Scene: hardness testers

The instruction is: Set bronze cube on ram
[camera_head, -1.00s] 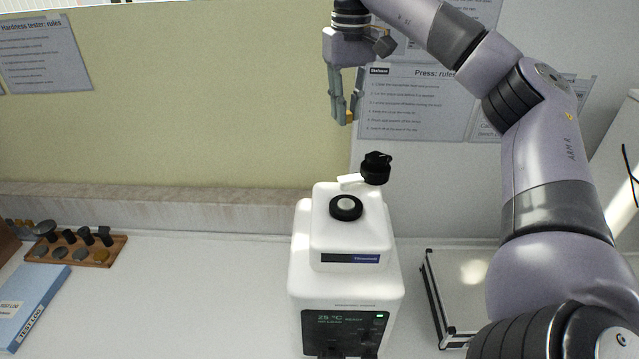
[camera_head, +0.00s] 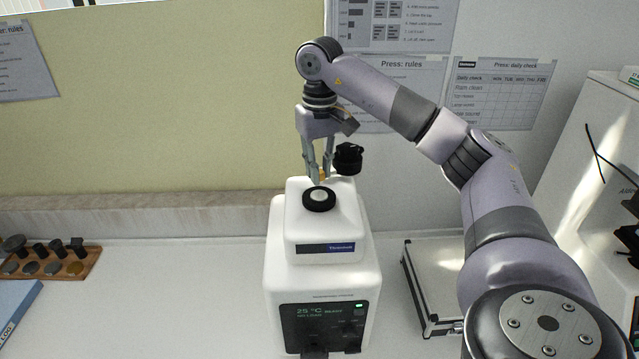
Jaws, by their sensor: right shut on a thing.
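My right gripper (camera_head: 318,180) points down with its fingers closed on the bronze cube (camera_head: 322,175). Only a small golden part of the cube shows between the fingers. They are just above and behind the round light-coloured ram (camera_head: 319,195), which sits inside a black ring on top of the white press (camera_head: 325,265). From this angle I cannot tell the exact gap between cube and ram. The press's black knob-like cap (camera_head: 348,158) is swung aside behind and right of the ring. My left gripper is not in view.
A wooden rack (camera_head: 85,268) with several dark pieces and discs stands at left, near a blue book (camera_head: 15,305). A shallow metal case (camera_head: 435,285) lies right of the press, partly behind my right arm. The bench between rack and press is clear.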

